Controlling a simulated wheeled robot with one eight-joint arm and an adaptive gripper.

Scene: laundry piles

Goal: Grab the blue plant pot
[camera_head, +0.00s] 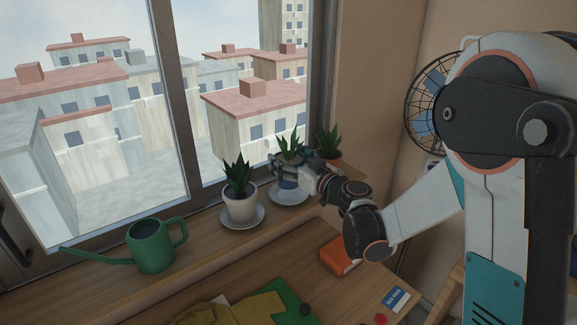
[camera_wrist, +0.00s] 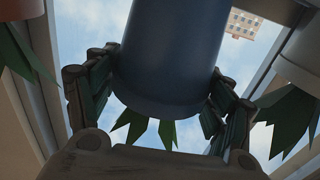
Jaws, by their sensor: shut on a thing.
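The blue plant pot (camera_head: 288,183) with a green plant stands at the middle of the windowsill in the head view, above a white saucer (camera_head: 289,196). I cannot tell whether it still touches the saucer. My gripper (camera_head: 284,170) is around the pot, partly hiding it. In the wrist view, the blue pot (camera_wrist: 172,55) fills the upper middle, and my gripper's fingers (camera_wrist: 150,95) are closed against its left and right sides. Green leaves show below the pot's rim there.
A white potted plant (camera_head: 240,205) stands left of the gripper, and a terracotta potted plant (camera_head: 329,153) stands close behind on the right. A green watering can (camera_head: 152,247) is further left.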

